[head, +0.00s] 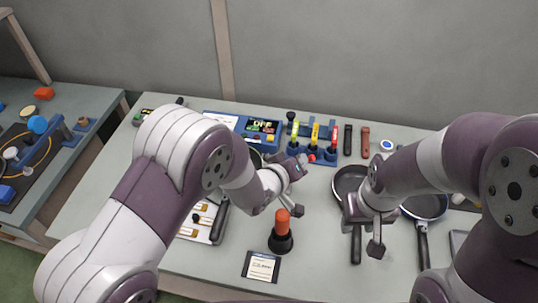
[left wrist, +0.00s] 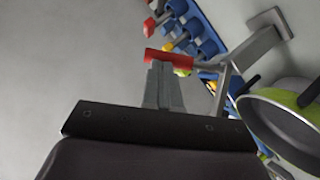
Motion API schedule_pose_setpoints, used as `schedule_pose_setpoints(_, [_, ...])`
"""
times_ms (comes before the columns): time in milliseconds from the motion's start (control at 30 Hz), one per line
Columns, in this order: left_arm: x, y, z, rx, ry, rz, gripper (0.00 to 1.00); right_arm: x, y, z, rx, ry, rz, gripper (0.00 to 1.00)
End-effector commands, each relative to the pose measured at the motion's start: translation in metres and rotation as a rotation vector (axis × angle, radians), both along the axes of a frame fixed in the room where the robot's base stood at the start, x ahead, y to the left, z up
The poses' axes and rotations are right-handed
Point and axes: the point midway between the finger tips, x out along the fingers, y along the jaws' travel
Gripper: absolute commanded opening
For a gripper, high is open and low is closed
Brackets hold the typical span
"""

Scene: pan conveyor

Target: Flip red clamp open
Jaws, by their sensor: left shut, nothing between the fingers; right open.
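In the left wrist view a red bar-shaped handle (left wrist: 168,57), which looks like the red clamp's, lies across the tips of my left gripper (left wrist: 164,85). I cannot tell whether they touch. A small red part also shows in the head view (head: 312,157), at the front of the blue rack and close to my left gripper (head: 294,180). My left gripper is shut and empty. The clamp's base is hard to make out. My right gripper (head: 366,232) is open and empty, over the dark pan's handle at the right.
The blue rack (head: 323,159) carries several coloured levers. A blue control panel (head: 262,127) reads OFF. A black-based orange knob (head: 283,226) stands in front of my left gripper. Dark pans (head: 347,180) lie to the right. The green-rimmed pan (left wrist: 287,118) is right in the wrist view.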

Motion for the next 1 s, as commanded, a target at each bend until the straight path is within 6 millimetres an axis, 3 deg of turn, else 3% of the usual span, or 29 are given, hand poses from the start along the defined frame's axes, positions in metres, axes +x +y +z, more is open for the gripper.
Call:
schedule_pose_setpoints(300, [-0.0006,-0.0062,-0.0078,-0.002,-0.002,0.001,0.0,0.0,0.0,-0.0102,0.0,0.0,0.0,0.43])
schedule_pose_setpoints(1000, [-0.0013,-0.0076,-0.009,-0.003,0.0,0.0,0.0,0.0,0.0,-0.0114,0.0,0.0,0.0,0.43])
